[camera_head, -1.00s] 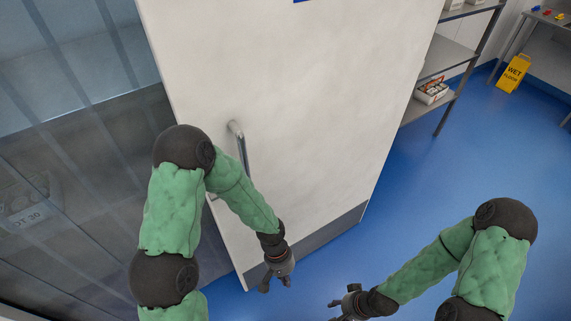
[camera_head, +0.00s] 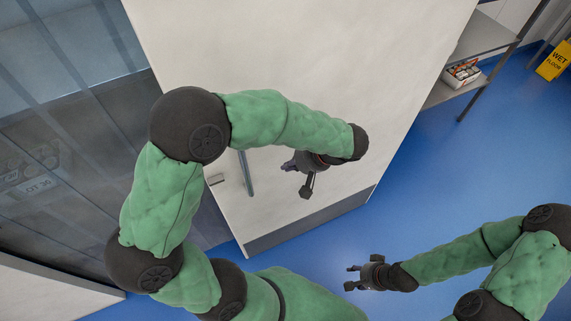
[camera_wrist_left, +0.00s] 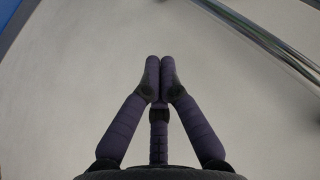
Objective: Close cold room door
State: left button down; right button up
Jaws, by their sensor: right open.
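The white cold room door (camera_head: 320,50) stands open, with a grey kick plate along its bottom. Its vertical metal handle (camera_head: 246,174) is partly hidden behind my left arm. My left gripper (camera_head: 287,165) is in front of the door face, to the right of the handle. In the left wrist view its fingertips (camera_wrist_left: 160,64) are together with nothing between them, and the handle (camera_wrist_left: 265,40) runs across the upper right, clear of the fingers. I cannot tell whether the fingertips touch the door. My right gripper (camera_head: 350,277) is open and empty over the blue floor.
A clear strip curtain (camera_head: 80,110) hangs in the doorway at the left. A metal shelf (camera_head: 485,38) with a box of goods (camera_head: 462,74) stands beyond the door, and a yellow wet floor sign (camera_head: 553,62) at the far right. Blue floor (camera_head: 420,170) is clear right of the door.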

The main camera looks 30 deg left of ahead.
pick_arm(q)
jog(key=s+a+f, duration=0.3)
jog(key=a+f, duration=0.3)
jog(key=a, duration=0.2)
jog(key=shift+f, duration=0.35)
